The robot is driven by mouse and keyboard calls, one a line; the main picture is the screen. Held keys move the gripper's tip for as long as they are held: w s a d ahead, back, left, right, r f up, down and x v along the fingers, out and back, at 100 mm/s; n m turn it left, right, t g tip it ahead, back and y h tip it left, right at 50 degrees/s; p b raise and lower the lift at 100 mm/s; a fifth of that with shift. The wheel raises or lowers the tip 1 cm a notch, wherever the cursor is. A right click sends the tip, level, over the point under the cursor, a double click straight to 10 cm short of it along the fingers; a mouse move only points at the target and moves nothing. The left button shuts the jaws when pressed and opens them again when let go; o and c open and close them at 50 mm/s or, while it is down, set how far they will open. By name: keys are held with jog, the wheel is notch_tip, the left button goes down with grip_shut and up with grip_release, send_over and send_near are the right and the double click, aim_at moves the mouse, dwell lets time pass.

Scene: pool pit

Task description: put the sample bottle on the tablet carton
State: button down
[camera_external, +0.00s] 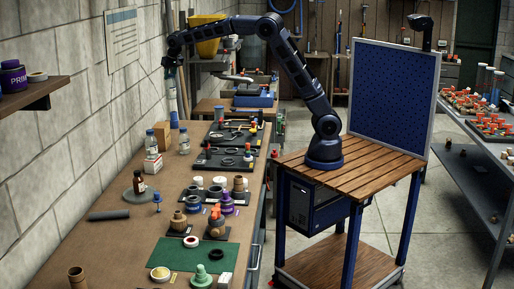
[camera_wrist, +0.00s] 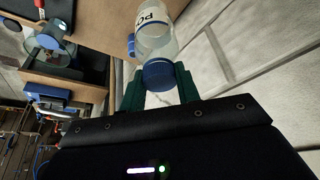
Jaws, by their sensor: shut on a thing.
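In the wrist view, the sample bottle (camera_wrist: 157,38), clear with a white label and blue cap, sits between the green fingers of my gripper (camera_wrist: 158,88). The fingers are shut on it at the cap. In the external view my gripper (camera_external: 168,70) is high above the far left of the bench, near the wall; the held bottle is not clear there. A small white and red box (camera_external: 153,167), seemingly the tablet carton, stands on the bench below and nearer the camera. Another clear bottle (camera_external: 151,145) appears to stand on or just behind it.
A further clear bottle (camera_external: 184,142) and a brown box (camera_external: 162,131) stand close to the carton. A dark bottle (camera_external: 139,184) stands on a round grey base in front. Black trays (camera_external: 222,160) lie to the right. The block wall (camera_external: 80,130) borders the bench's left.

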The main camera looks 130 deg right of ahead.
jog(key=w+a+r, duration=0.4)
jog(key=w+r, duration=0.4)
jog(key=w, duration=0.1)
notch_tip(320, 180, down, 19)
jog(key=shift+w+d+f, duration=0.15)
jog(key=shift+w+f, duration=0.05)
jog(key=shift+w, duration=0.05)
jog(key=shift+f, duration=0.1)
jog(key=c, duration=1)
grip_release()
